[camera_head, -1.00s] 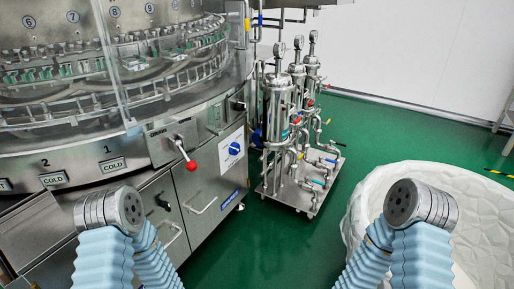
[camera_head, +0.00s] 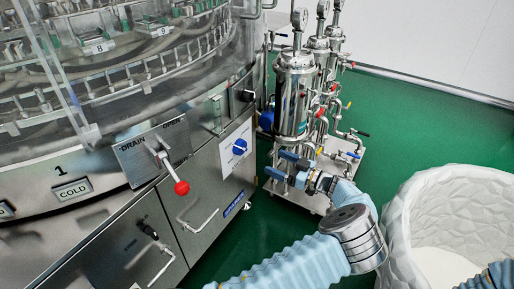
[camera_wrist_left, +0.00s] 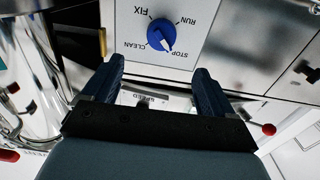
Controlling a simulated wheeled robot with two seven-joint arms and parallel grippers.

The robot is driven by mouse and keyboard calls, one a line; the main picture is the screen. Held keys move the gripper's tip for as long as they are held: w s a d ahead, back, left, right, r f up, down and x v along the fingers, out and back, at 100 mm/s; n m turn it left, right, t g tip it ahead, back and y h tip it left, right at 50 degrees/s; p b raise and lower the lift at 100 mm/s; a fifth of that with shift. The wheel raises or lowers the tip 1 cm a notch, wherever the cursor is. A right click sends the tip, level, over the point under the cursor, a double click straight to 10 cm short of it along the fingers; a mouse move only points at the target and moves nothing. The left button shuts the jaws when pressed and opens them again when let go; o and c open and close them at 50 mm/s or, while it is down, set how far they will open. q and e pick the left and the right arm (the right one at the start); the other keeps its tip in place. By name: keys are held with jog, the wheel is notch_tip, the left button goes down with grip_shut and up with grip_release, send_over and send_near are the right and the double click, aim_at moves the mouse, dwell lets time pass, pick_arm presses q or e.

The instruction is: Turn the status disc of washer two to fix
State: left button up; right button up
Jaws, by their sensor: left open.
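The status disc is a round blue knob (camera_head: 239,147) on a white plate on the washer's steel front. In the left wrist view the blue disc (camera_wrist_left: 161,35) has the words FIX, RUN, STOP and CLEAN around it. Its white pointer mark faces STOP. My left gripper (camera_head: 282,164) is open and empty, to the right of the disc and apart from it. In the left wrist view the fingertips (camera_wrist_left: 155,76) stand below the disc in the picture, one to each side. My right gripper is not in view; only a piece of that arm shows at the bottom right.
A red-knobbed drain lever (camera_head: 181,187) and door handles stick out left of the disc. Steel filter tanks (camera_head: 295,95) with pipes and valves stand close behind my left gripper. A white textured tub (camera_head: 450,195) is at the right. Green floor lies between.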

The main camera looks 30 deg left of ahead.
aim_at(245, 150)
pick_arm(q)
jog(key=a, duration=0.8)
jog(key=a+p, duration=0.1)
jog(key=a, duration=0.4)
jog(key=shift+w, duration=0.35)
jog(key=shift+f, duration=0.1)
jog(key=c, duration=1)
